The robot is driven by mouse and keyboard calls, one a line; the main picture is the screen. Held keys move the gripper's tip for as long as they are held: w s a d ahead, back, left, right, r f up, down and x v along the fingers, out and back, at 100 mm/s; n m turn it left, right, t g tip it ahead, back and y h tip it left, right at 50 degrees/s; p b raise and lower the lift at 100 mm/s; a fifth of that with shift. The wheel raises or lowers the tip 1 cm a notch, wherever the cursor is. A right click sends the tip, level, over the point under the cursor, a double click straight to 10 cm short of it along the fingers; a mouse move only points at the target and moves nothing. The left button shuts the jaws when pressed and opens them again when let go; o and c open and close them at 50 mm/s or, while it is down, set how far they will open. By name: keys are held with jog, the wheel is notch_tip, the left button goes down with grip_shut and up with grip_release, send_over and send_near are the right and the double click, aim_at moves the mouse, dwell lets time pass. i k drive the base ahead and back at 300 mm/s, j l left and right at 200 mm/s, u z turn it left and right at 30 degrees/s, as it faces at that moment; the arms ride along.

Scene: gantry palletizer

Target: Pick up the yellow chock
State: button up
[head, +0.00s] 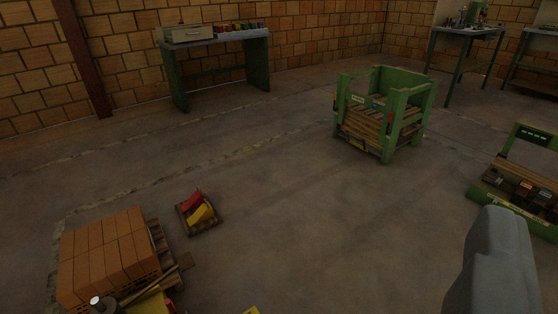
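A yellow wedge-shaped piece (201,214), which looks like the yellow chock, lies in a small shallow wooden tray (209,229) on the floor, left of centre. A red piece (192,201) lies against its far side in the same tray. Another yellow thing (150,304) is cut off by the bottom edge near the bricks, and a small yellow bit (250,311) shows at the bottom edge; I cannot tell what either is. My gripper's fingers do not show. A smooth grey shape at the lower right looks like part of my own arm.
A pallet of orange bricks (108,252) stands at the lower left, close to the tray. A green crate frame with planks (386,124) and a green bin (519,187) stand to the right. A bench (214,42) is at the back wall. The middle floor is clear.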

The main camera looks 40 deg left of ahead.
aim_at(205, 212)
jog(key=i+l+u, duration=0.15)
jog(key=i, duration=0.5)
jog(key=i+l+u, duration=0.2)
jog(key=i, duration=0.4)
jog(key=i+j+u, duration=0.2)
jog(key=i+u, duration=0.25)
jog(key=i+j+u, duration=0.1)
jog(key=i+u, duration=0.15)
jog(key=u, duration=0.25)
jog(key=i+l+u, duration=0.1)
jog(key=i+u, duration=0.35)
jog(key=i+l+u, duration=0.15)
jog(key=u, duration=0.3)
jog(key=i+l+u, duration=0.2)
jog(key=i+u, duration=0.15)
jog(key=i+l+u, duration=0.4)
jog(key=i, duration=0.15)
